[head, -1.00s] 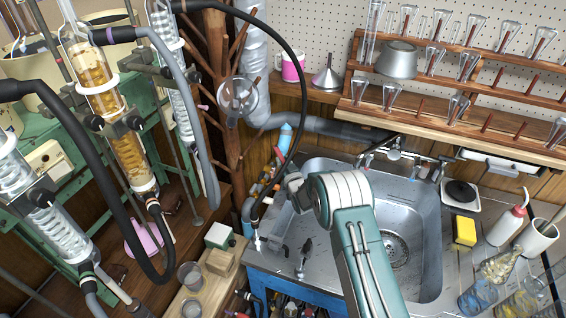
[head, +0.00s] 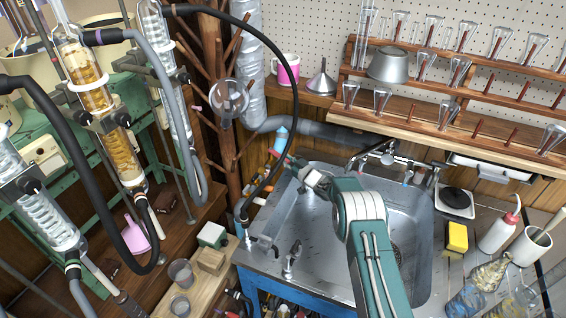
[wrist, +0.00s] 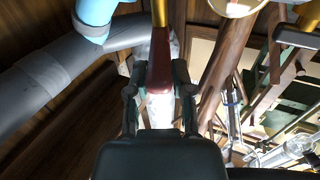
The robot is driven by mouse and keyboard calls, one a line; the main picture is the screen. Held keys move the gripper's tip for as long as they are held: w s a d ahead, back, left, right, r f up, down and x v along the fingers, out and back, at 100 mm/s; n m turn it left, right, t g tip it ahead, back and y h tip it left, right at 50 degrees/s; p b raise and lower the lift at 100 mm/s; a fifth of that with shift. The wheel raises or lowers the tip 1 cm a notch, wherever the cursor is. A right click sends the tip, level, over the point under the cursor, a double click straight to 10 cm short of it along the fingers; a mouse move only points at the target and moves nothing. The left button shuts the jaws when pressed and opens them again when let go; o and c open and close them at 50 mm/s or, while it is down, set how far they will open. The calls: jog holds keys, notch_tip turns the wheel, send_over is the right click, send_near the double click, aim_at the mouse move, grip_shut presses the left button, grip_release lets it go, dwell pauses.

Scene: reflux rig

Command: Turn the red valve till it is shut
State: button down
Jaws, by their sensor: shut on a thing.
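The red valve's handle (wrist: 160,72) is a dark red lever in the middle of the wrist view, pointing toward my gripper. My gripper (wrist: 160,90) has one finger on each side of the lever and is shut on it. In the head view my gripper (head: 294,166) is over the sink's back left corner, and a small reddish part (head: 281,158) shows just beyond its tip. The valve's body and how far it is turned cannot be made out.
The sink (head: 418,250) lies under my arm. A black hose (head: 290,70) loops down left of my gripper. A thick grey pipe (wrist: 50,80) and blue bottle-like piece (wrist: 94,18) are close by at upper left in the wrist view. Glass condensers (head: 125,150) stand at left.

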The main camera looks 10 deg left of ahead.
jog(key=shift+w+d+n+g+y, duration=0.25)
jog(key=shift+n+g+y, duration=0.15)
jog(key=shift+g, duration=0.1)
jog(key=c, duration=0.5)
grip_release()
jog(key=v, duration=1.2)
jog(key=shift+f, duration=0.1)
